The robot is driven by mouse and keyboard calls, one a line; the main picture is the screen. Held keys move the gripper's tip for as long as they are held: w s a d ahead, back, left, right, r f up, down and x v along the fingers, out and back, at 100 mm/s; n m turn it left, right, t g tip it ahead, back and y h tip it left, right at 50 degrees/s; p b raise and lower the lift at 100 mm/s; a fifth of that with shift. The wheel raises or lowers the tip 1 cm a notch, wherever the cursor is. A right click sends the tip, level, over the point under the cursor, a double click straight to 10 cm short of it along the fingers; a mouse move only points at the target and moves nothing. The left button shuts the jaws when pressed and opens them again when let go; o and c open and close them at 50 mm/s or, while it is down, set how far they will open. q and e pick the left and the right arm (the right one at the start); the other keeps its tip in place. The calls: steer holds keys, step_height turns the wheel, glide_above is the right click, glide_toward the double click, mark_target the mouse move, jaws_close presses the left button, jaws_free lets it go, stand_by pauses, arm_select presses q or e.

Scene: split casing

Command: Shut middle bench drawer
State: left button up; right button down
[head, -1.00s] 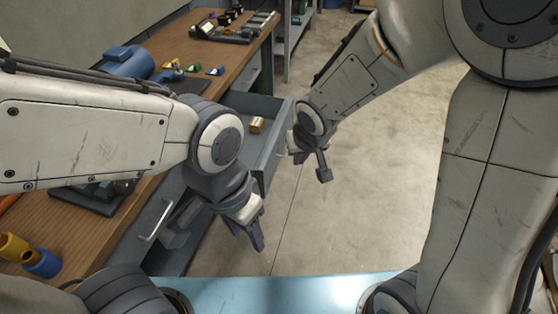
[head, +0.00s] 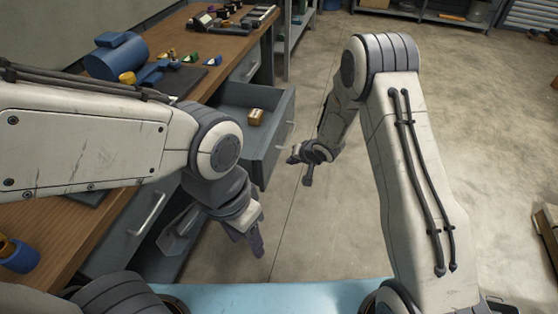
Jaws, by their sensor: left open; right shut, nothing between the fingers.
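The middle bench drawer (head: 273,150) is grey and stands pulled out from the bench (head: 228,47). A small brown box (head: 256,117) lies inside it. My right gripper (head: 300,168) is shut and empty, just right of the drawer front. I cannot tell whether it touches the front or its handle. My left gripper (head: 258,240) is open and empty, pointing down, nearer to me than the drawer. My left arm hides part of the bench and its front.
A blue cylindrical machine (head: 118,57) and several small coloured parts stand on the bench top. A closed drawer's handle (head: 147,214) shows at the near left. Bare floor (head: 325,225) lies right of the bench. Shelving stands at the back.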

mark_target(273, 161)
steer(key=a, duration=0.1)
steer(key=w+a+f, duration=0.1)
steer(key=a, duration=0.1)
steer(key=w+a, duration=0.1)
steer(key=shift+a+f, duration=0.15)
steer(key=shift+a, duration=0.05)
steer(key=shift+w+a, duration=0.1)
